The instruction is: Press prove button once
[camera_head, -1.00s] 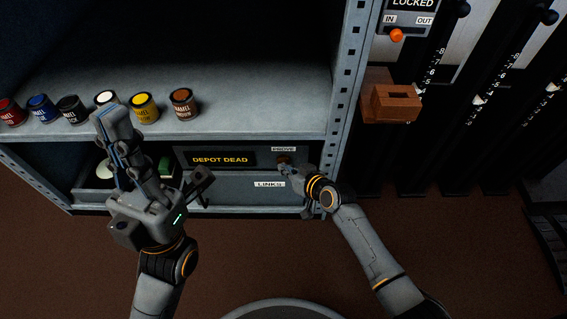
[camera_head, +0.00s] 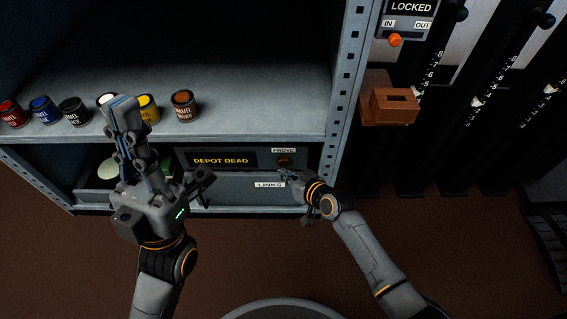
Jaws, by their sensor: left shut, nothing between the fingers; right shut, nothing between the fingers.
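The prove button (camera_head: 284,161) is a small dark orange-brown round knob under the PROVE label (camera_head: 283,150), on the grey panel in the lower shelf bay. Left of it a display (camera_head: 222,160) reads DEPOT DEAD in yellow. My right gripper (camera_head: 285,174) is shut and empty, just below the button in the picture and partly over the LINKS label (camera_head: 269,184). The button shows clear of the fingers. My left gripper (camera_head: 121,108) is shut and empty, raised in front of the shelf at the left, fingers pointing up, hiding part of the cans.
Several enamel cans, such as the brown one (camera_head: 185,106), line the upper shelf (camera_head: 262,98). A perforated upright (camera_head: 345,100) bounds the bay at right. Beyond it are a brown wooden block (camera_head: 395,105), a LOCKED box with an orange knob (camera_head: 395,40) and tall black levers.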

